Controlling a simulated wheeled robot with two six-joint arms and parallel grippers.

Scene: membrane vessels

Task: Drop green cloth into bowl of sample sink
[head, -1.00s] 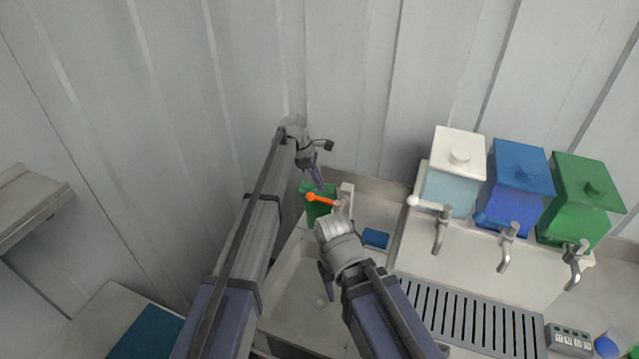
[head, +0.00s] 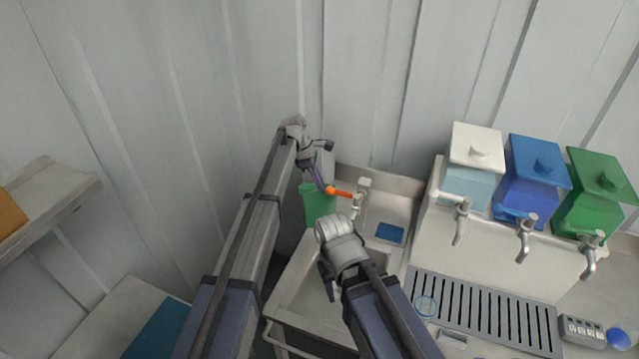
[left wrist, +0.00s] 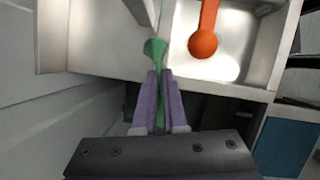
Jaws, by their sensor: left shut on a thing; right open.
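My left gripper (head: 319,178) is shut on the green cloth (head: 317,205), which hangs down beside the sink's left edge. In the left wrist view the cloth (left wrist: 155,48) shows pinched between the purple fingers (left wrist: 158,78), with part hidden behind them. The sample sink's bowl (head: 297,297) lies lower in the head view, partly covered by my right arm. A bright metal basin (left wrist: 240,62) shows right of the cloth in the left wrist view. My right gripper (head: 328,282) is open over the bowl and seems empty.
A tap with an orange lever (head: 340,192) stands just right of the left gripper. A blue pad (head: 389,232) lies on the sink unit. White (head: 474,170), blue (head: 532,180) and green (head: 592,195) tanks with taps stand at right. Corrugated walls close off the back.

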